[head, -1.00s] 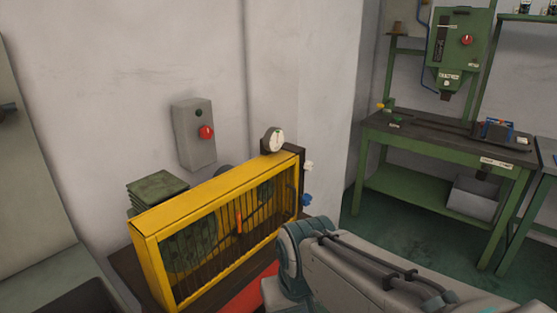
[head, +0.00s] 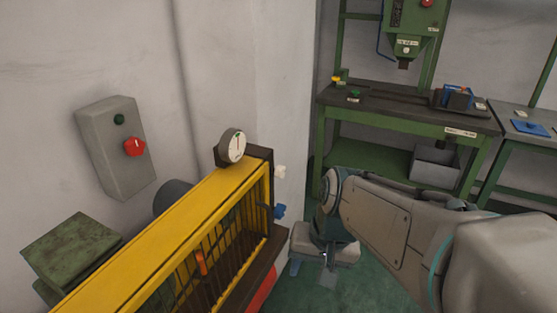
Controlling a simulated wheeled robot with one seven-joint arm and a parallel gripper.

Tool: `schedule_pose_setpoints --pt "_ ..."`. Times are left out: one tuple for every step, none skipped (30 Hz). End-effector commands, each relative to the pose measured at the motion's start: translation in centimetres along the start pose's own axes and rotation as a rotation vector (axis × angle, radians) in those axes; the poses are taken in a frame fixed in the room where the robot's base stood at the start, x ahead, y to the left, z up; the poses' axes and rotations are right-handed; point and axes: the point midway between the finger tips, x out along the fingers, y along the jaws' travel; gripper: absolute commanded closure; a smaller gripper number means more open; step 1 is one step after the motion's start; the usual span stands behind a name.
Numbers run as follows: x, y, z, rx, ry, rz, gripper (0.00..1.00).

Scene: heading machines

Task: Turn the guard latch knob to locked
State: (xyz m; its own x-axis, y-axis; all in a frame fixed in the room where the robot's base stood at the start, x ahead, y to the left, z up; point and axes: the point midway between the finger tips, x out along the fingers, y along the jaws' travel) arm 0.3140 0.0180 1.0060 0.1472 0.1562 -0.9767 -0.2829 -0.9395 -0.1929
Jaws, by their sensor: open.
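The yellow machine guard (head: 120,262) with dark bars fills the lower left of the head view. An upright orange handle (head: 201,262) is on its barred front. A blue knob (head: 279,211) sticks out at the guard's right end, with a small white knob (head: 280,172) above it. I cannot tell for certain which of these is the latch knob, nor read a locked mark. My gripper (head: 312,272) is open and empty, pointing down, right of the guard's end and apart from the knobs. My arm partly hides its upper side.
A round white gauge (head: 234,146) stands on the guard's far end. A grey box with a red knob (head: 134,147) is on the wall. A green workbench (head: 400,115) with a drill press stands at the back right. Green floor (head: 300,292) lies between.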

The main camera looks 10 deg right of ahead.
Motion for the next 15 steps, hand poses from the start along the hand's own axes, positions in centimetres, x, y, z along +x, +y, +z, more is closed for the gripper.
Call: schedule_pose_setpoints --pt "1.7 -0.4 -0.9 0.127 -0.054 -0.053 0.56" --pt "2.2 -0.8 -1.5 0.207 -0.088 -0.092 0.56" --pt "2.8 -1.4 -2.4 0.318 -0.134 -0.145 0.56" --pt "3.2 -1.9 -3.2 0.400 -0.168 -0.186 0.56" --pt "3.5 -2.3 -4.1 0.481 -0.203 -0.229 0.56" --pt "4.0 -2.8 -5.3 0.586 -0.250 -0.286 0.56" --pt "4.3 -3.1 -6.4 0.663 -0.287 -0.330 0.56" --pt "4.5 -3.4 -7.5 0.739 -0.323 -0.376 0.56" --pt "4.8 -3.6 -9.1 0.836 -0.370 -0.438 0.56" --pt "5.0 -3.7 -10.3 0.907 -0.407 -0.487 0.56" --pt "5.2 -3.8 -11.7 0.975 -0.445 -0.537 0.56" --pt "5.4 -3.7 -13.5 1.063 -0.496 -0.604 0.56" --pt "5.5 -3.5 -14.9 1.126 -0.534 -0.656 0.56" --pt "5.5 -3.2 -16.4 1.186 -0.571 -0.709 0.56" --pt "5.6 -2.6 -18.2 1.258 -0.620 -0.778 0.56"
